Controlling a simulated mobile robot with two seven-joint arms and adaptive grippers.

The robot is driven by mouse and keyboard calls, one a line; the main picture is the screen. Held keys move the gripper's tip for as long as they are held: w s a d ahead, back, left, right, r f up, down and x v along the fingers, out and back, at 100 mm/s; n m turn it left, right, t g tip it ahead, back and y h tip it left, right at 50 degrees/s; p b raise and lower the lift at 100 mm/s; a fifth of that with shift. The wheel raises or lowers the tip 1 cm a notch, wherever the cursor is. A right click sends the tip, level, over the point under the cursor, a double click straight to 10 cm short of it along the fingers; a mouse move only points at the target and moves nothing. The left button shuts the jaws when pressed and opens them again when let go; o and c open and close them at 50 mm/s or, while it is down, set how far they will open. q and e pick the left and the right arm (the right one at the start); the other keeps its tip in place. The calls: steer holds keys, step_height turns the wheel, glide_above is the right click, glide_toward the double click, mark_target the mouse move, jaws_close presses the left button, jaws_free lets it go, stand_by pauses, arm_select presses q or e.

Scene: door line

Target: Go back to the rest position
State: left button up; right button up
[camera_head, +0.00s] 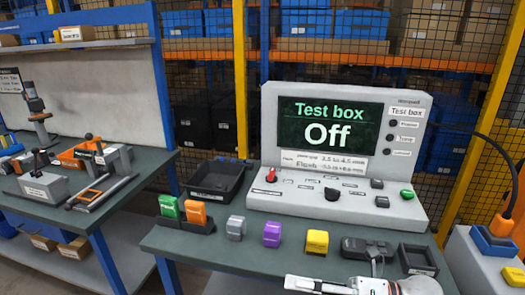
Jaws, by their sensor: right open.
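My right gripper (312,285) shows at the bottom edge, right of centre, in front of the table and partly cut off by the frame. It is open, and I see nothing held in it. Its white wrist is to its right. My left gripper is not in view. The test box (445,120) stands upright at the back of the table, and its screen reads "Test box Off".
On the table (280,262) stand green (170,206) and orange (195,212) blocks in a dark holder, then grey (236,228), purple (272,234) and yellow (317,243) blocks. A black tray (218,178) is behind. Another workbench (135,172) is left.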

steer(key=w+d+f+m+t+h, duration=0.1)
steer(key=d+f+m+t+h, duration=0.4)
steer(key=m, duration=0.8)
steer(key=w+d+f+m+t+h, duration=0.1)
steer(key=d+f+m+t+h, duration=0.2)
steer(key=f+m+t+h, duration=0.7)
steer(key=s+d+f+m+g, duration=0.2)
steer(key=s+f+m+g, duration=0.2)
steer(key=s+f+m, duration=0.2)
steer(key=s+d+f+m+g, duration=0.2)
steer(key=s+f+m+g, duration=0.2)
steer(key=s+f+m, duration=0.2)
step_height(320, 180, down, 3)
steer(key=shift+s+d+r+m, duration=0.15)
steer(key=shift+s+d+m, duration=0.2)
steer(key=shift+m, duration=0.25)
steer(key=shift+a, duration=0.1)
